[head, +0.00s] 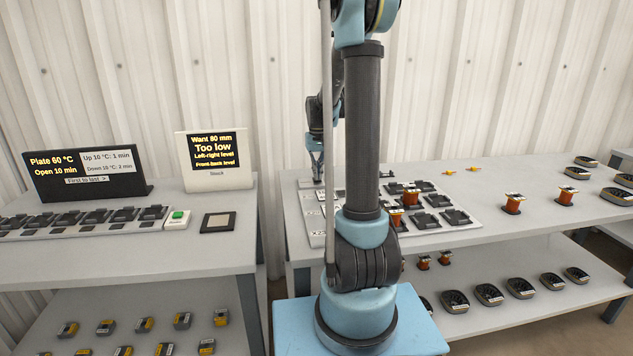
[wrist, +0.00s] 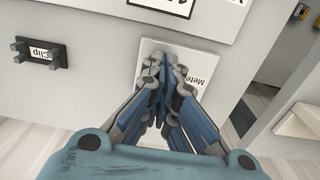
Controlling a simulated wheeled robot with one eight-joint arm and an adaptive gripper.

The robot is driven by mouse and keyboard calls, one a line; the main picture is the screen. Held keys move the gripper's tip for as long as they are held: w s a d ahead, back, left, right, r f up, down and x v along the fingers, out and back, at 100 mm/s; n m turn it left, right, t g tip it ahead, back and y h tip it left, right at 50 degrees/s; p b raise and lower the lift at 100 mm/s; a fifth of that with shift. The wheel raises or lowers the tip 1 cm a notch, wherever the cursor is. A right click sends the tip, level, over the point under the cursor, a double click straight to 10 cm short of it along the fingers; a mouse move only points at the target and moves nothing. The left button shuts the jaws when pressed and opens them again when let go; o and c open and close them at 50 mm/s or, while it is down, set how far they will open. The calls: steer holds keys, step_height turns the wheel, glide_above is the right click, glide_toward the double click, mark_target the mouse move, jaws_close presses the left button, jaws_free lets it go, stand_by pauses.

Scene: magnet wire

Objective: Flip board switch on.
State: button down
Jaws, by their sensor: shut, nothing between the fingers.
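The white board (head: 440,233) lies on the right table, with rows of black holders and orange coils on it. My arm hides part of it. My gripper (head: 317,172) points down at the board's left back side in the head view. In the wrist view my gripper (wrist: 163,62) is shut and empty, its fingertips over a white plate (wrist: 148,50) whose label reads "Mete" before a finger covers the rest. No switch can be made out; the fingers hide the middle of this plate.
In the wrist view a black clip piece (wrist: 40,52) marked "Clip" stands to the left. In the head view the left table holds a black display (head: 85,174), a white display (head: 216,160) and a green button (head: 178,215). Coils (head: 513,203) stand on the right table.

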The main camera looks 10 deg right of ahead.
steer(key=shift+f, duration=0.65)
stand_by(0.3)
steer(key=shift+r, duration=3.55)
